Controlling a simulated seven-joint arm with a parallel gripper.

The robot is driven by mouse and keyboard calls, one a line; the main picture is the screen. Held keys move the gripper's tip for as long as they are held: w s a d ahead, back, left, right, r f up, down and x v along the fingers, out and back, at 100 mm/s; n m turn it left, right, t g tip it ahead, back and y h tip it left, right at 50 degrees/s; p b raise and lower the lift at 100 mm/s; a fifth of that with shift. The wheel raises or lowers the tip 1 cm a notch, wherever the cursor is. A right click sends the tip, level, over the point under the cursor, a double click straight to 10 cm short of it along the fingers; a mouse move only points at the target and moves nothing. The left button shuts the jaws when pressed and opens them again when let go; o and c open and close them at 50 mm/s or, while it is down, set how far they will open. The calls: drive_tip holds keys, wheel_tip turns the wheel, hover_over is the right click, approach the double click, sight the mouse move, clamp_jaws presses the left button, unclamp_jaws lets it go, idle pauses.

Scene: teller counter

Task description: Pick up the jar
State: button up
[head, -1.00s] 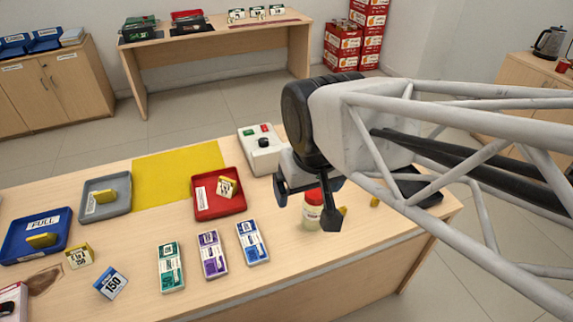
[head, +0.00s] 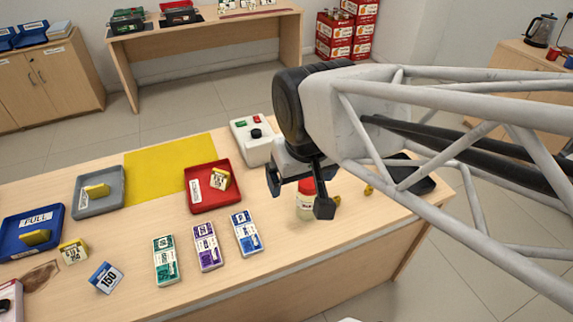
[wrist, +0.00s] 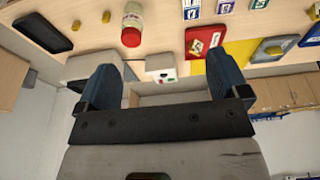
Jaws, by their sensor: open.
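The jar (head: 305,207) has a red lid and a pale body with a label. It stands on the counter near its front edge, right of the red tray. In the head view my gripper (head: 297,201) is in front of it, and one dark finger hides part of the jar. In the wrist view the jar (wrist: 132,22) is beyond the fingertips, toward the top and left of centre. My gripper (wrist: 165,75) is open, with nothing between its fingers.
A red tray (head: 208,206) and banknote bundles (head: 246,232) lie left of the jar. A white button box (head: 257,151) stands behind it. A dark tablet-like object (head: 412,178) and small yellow pieces (head: 368,190) are to the right. A yellow mat (head: 165,172) is bare.

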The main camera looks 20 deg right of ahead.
idle(0.3)
drive_tip(key=n+t+h, duration=0.1)
drive_tip(key=t, duration=0.7)
hover_over(313, 185)
drive_tip(key=s+d, duration=0.3)
wheel_tip(313, 185, down, 16)
drive_tip(key=f+t+y, duration=0.1)
drive_tip(key=s+a+f+n+y, duration=0.1)
drive_tip(key=f, duration=0.1)
drive_tip(key=s+a+f+t+y, duration=0.1)
drive_tip(key=f+y, duration=0.1)
drive_tip(key=shift+s+f+n+t, duration=0.25)
drive_tip(key=shift+n+t, duration=0.05)
drive_tip(key=shift+n, duration=0.1)
drive_tip(key=shift+w, duration=0.1)
drive_tip(key=shift+x, duration=1.2)
